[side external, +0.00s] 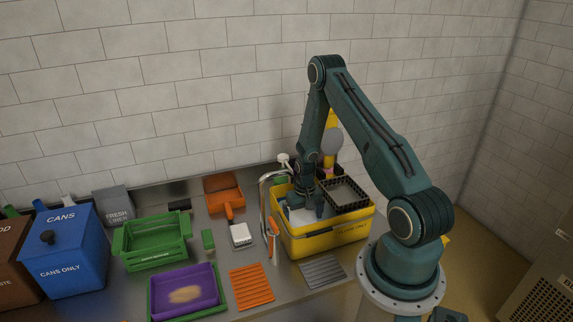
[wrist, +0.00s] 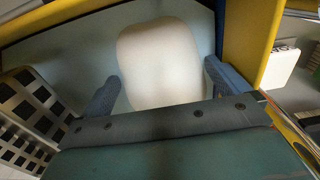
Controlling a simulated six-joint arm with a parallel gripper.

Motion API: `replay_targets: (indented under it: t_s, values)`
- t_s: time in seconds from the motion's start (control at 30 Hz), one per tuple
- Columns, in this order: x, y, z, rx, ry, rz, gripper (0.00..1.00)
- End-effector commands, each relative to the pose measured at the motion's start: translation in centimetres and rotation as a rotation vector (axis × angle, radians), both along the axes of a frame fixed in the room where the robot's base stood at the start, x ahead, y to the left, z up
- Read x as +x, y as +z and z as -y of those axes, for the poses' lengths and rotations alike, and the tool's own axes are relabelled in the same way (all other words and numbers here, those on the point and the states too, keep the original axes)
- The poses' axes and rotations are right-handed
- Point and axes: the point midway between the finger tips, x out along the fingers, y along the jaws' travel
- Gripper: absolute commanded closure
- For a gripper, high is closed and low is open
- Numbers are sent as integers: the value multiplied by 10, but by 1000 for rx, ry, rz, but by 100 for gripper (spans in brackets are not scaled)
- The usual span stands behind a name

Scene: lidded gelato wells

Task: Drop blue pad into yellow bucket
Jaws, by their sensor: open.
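The yellow bucket (side external: 325,238) stands at the right of the counter; its yellow rim (wrist: 240,40) borders the wrist view. My gripper (side external: 308,209) points down into its left part. In the wrist view my gripper (wrist: 161,80) has its two fingers wide apart. A pale, rounded pad-like piece (wrist: 160,55) shows between and beyond the fingers, over the bucket's pale blue-grey inside. It looks white; I cannot tell whether it is the blue pad or whether the fingers touch it. No clearly blue pad shows elsewhere.
A black grid basket (side external: 349,207) sits at the bucket's right side. A curved metal tap (side external: 263,190) stands close to its left. Farther left are a green tub (side external: 150,257), an orange dustpan (side external: 223,190), a purple tray (side external: 158,310) and a blue cans bin (side external: 65,268).

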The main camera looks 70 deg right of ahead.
Motion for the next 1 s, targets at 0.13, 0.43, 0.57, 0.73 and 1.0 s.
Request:
replay_targets:
  t_s: [0.13, 0.43, 0.57, 0.73, 1.0]
  values:
    - [0, 22, 0, -1, 0, 1, 0]
    - [0, 58, 0, -1, 0, 1, 0]
    - [0, 68, 0, 1, 0, -1, 0]
    - [0, 73, -1, 1, 0, -1, 0]
    - [0, 74, -1, 1, 0, -1, 0]
